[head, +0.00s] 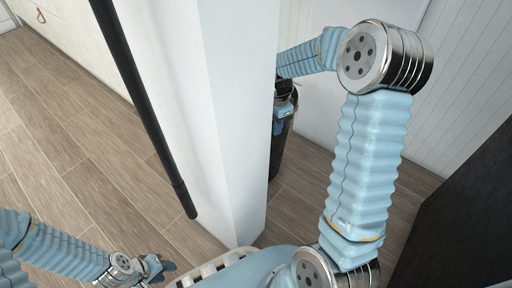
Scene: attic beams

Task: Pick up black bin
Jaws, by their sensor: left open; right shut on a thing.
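The black bin (276,155) stands behind the white pillar, which hides its left part. My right arm reaches around past the pillar's right side. My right gripper (284,107) is at the bin's upper rim and shut on it; the fingertips are small and partly hidden there. I cannot tell whether the bin's base is touching the floor. My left gripper (158,268) is open and empty, low over the floor at the bottom left.
The white pillar (232,110) stands between my two arms, close to the bin. A black pole (150,115) slants down in front of it. A white slatted edge (212,266) shows below. A dark panel (465,215) stands at right. The wood floor at left is clear.

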